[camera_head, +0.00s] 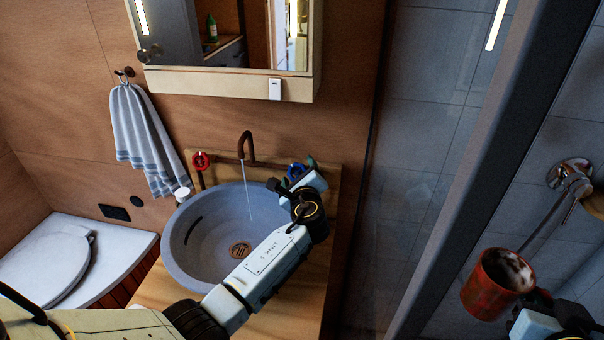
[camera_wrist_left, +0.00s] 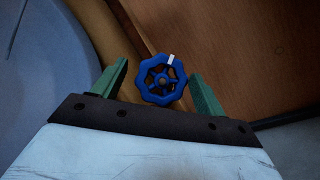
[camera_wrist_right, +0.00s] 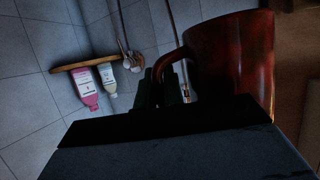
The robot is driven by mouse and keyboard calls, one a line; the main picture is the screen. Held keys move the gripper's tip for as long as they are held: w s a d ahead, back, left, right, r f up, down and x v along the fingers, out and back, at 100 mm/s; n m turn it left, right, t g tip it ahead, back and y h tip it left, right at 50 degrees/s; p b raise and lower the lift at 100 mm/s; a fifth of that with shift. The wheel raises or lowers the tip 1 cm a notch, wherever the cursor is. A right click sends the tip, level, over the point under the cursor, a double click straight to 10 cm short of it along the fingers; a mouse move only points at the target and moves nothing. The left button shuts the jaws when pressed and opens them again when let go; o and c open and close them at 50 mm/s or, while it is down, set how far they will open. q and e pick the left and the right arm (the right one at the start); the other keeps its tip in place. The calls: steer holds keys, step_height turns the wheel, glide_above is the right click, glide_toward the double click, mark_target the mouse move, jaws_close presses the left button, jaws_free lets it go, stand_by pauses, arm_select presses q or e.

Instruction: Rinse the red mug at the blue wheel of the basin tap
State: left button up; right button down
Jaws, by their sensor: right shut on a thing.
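The red mug (camera_head: 497,284) is at the lower right in the head view, its inside marked with pale stains. My right gripper (camera_head: 543,300) is shut on its handle; the mug also shows in the right wrist view (camera_wrist_right: 235,60). The blue wheel (camera_head: 295,171) is right of the brown tap (camera_head: 246,146), partly hidden by my left gripper. In the left wrist view my left gripper (camera_wrist_left: 158,70) is open, its green fingers on either side of the blue wheel (camera_wrist_left: 161,80). A thin stream of water (camera_head: 248,200) runs from the tap into the basin (camera_head: 185,235).
A red wheel (camera_head: 200,161) is left of the tap. A striped towel (camera_head: 140,135) hangs on the wall. A mirror cabinet (camera_head: 225,82) is above the basin. A dark upright post (camera_head: 475,150) stands between basin and mug. Bottles (camera_wrist_right: 87,90) stand on a shower shelf.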

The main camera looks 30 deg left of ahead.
arm_select(q)
steer(key=v, duration=1.2)
steer(key=shift+p, duration=0.35)
